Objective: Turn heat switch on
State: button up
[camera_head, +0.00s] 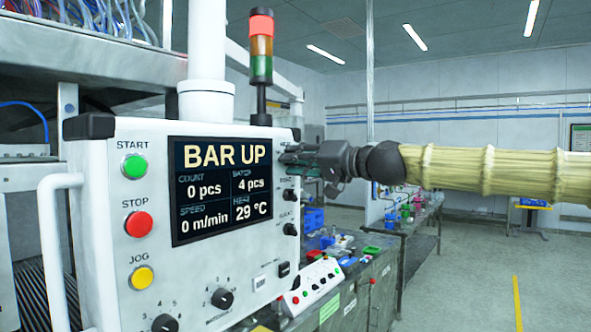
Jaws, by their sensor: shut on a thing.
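The white control panel (105,215) fills the left of the view. Its display (222,190) reads BAR UP, 0 pcs, 4 pcs, 0 m/min and 29 °C. My gripper (288,158) reaches in from the right and is at the panel's right edge, level with the top of the display. It is shut on a control at the top of the right-hand column, which its fingers hide. A small, partly covered label above the fingers seems to start with HE. The heat switch's position cannot be seen.
Below my gripper are two black knobs (290,195). START (134,167), STOP (138,224) and JOG (142,278) buttons line the panel's left. A signal tower (261,55) stands behind, its red top bright. Workbenches (385,275) stand beyond; floor at right is clear.

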jog(key=shift+m+b, duration=0.4)
jog(key=shift+m, duration=0.7)
jog(key=o, duration=1)
jog(key=shift+o, duration=0.2)
jog(key=v, duration=1.2)
jog(key=shift+w+d, duration=0.1)
